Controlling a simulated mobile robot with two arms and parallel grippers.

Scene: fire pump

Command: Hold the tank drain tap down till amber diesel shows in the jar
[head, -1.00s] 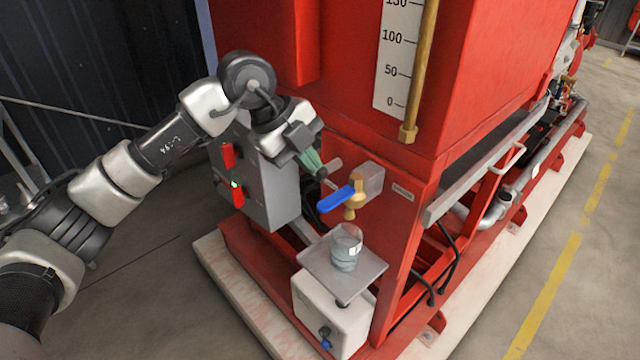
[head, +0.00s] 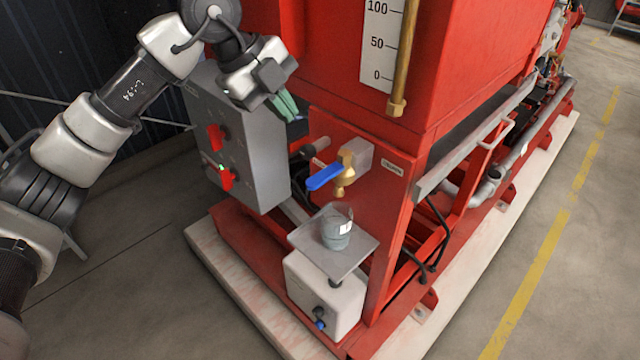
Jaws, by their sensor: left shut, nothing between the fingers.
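The drain tap (head: 345,174) is a brass valve on the red tank's lower side, with a blue lever (head: 325,177) pointing left. The clear jar (head: 337,226) stands upright on a grey plate (head: 358,247) below the spout. Greyish-blue liquid shows in the jar; I see no amber in it. My left gripper (head: 287,108) is shut and empty, with greenish fingers. It is above and left of the tap, apart from the lever. My right gripper is not in the picture.
A grey control box (head: 240,145) with red switches stands left of the tap. A white box (head: 322,290) sits under the plate. A brass sight-gauge pipe (head: 403,60) runs up the tank. Clear floor lies left and right.

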